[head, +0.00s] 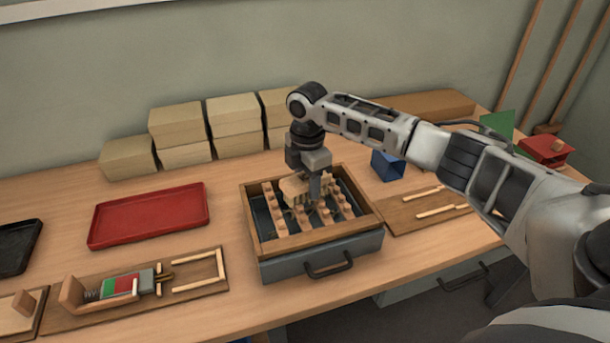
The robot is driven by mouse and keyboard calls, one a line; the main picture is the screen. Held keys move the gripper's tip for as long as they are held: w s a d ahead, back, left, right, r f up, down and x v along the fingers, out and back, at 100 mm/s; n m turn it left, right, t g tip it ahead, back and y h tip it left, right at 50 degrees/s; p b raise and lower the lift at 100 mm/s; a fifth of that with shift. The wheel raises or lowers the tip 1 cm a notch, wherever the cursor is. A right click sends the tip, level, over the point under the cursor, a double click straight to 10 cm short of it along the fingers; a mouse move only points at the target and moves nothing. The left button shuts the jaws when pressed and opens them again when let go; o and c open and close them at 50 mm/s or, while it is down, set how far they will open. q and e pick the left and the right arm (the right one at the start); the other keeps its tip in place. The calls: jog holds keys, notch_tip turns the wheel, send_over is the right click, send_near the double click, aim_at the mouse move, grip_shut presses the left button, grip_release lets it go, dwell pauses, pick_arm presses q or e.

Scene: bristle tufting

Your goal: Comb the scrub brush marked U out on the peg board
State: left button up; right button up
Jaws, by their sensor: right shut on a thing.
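The peg board (279,211) is a set of wooden strips with upright pegs, seated in a wood-rimmed grey box with a dark handle in front. My right gripper (313,186) points down over the middle of it and is shut on a scrub brush (296,187). The brush has a pale wooden back, and its bristles face down at the pegs. Whether the bristles touch the pegs cannot be told. Its mark is not readable from here. The gripper hides part of the brush and some pegs. My left gripper is out of view.
A red tray (148,216) lies left of the box, with a dark tray (18,248) at the far left. A wooden fixture with a green-and-red block (122,285) is front left. Cardboard boxes (176,122) line the wall. A blue container (387,165) and slatted board (408,214) stand right.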

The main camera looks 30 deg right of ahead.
jog(key=shift+f, duration=0.1)
jog(key=w+d+r, duration=0.1)
jog(key=w+r, duration=0.3)
jog(key=r, duration=0.2)
jog(key=shift+r, duration=0.15)
dwell(2.1)
jog(key=shift+s, duration=0.15)
